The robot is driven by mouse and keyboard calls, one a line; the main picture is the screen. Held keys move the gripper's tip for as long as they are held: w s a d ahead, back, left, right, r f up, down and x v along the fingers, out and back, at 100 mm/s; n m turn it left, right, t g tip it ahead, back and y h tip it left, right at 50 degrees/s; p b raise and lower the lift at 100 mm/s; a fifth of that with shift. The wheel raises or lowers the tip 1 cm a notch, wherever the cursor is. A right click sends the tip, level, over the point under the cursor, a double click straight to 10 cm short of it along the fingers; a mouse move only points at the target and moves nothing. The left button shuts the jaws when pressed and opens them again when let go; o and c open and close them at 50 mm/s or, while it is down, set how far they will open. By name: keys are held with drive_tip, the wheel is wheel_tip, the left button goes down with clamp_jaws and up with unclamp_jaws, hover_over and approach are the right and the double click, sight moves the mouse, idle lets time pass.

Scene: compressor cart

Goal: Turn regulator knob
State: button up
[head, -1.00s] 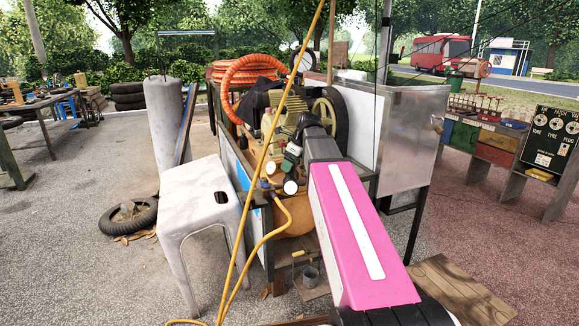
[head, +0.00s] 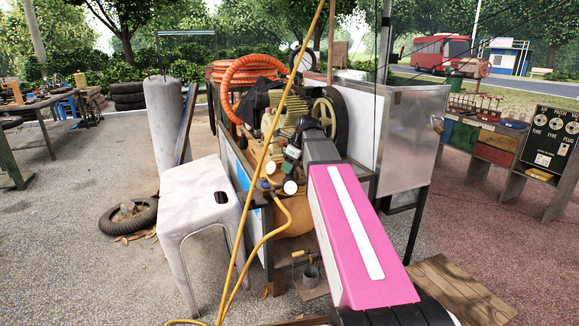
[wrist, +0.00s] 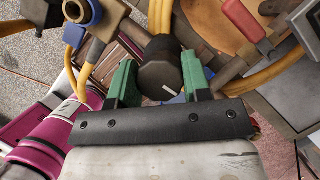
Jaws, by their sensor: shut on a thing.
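The regulator knob (wrist: 159,76) is dark and round, with a small white mark near its lower right edge in the wrist view. My gripper (wrist: 157,68) has green fingers, one on each side of the knob, and is shut on it. In the head view my gripper (head: 291,157) is at the front of the compressor cart, just above a round white gauge (head: 290,187). The knob is hard to make out there behind my gripper and arm.
A yellow hose (head: 277,232) loops in front of the cart and runs up past my gripper's left. A white stool (head: 201,188) stands close at left. A metal cabinet (head: 411,130) is at right. In the wrist view a red-handled lever (wrist: 247,24) lies at upper right.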

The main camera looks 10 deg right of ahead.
drive_tip(key=n, duration=0.2)
drive_tip(key=n+g, duration=0.1)
drive_tip(key=n, duration=0.1)
drive_tip(key=shift+w+g+y, duration=0.1)
drive_tip(key=shift+g+y, duration=0.2)
drive_tip(key=n+g, duration=0.1)
drive_tip(key=n, duration=0.3)
drive_tip(key=n+g, duration=0.1)
drive_tip(key=n, duration=0.2)
drive_tip(key=shift+g, duration=0.4)
drive_tip(key=shift+n+g+h, duration=0.5)
drive_tip(key=shift+n+h, duration=0.2)
drive_tip(key=shift+n, duration=1.4)
drive_tip(key=o, duration=0.9)
